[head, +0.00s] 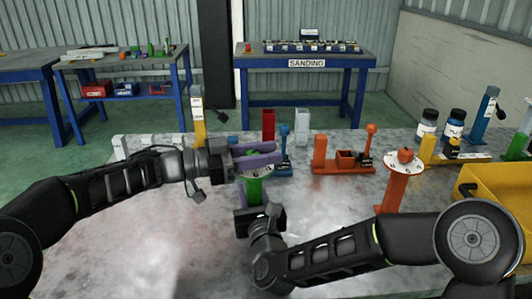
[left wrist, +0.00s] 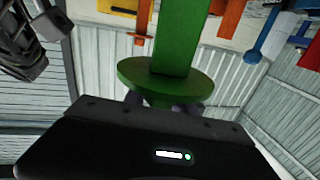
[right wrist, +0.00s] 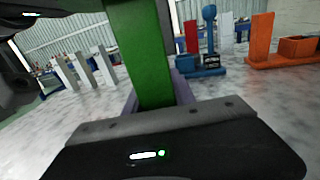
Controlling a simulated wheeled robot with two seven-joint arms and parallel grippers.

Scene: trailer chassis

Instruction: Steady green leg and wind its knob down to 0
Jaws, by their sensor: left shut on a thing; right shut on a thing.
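The green leg (head: 255,192) stands upright near the middle of the table, with a round disc on top. It also shows in the left wrist view (left wrist: 182,35) and the right wrist view (right wrist: 138,55). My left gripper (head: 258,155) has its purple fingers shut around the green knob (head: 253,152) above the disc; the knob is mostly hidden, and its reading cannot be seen. My right gripper (right wrist: 155,98) is shut on the green column from the near side, below the disc. Its fingers are mostly hidden in the head view.
An orange leg (head: 400,190) with a dial stands to the right, near a yellow bin (head: 495,205). Behind are a blue stand (head: 284,152), a red block (head: 268,125) and an orange fixture (head: 340,165). A yellow leg (head: 198,120) stands behind my left wrist. The table's front left is clear.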

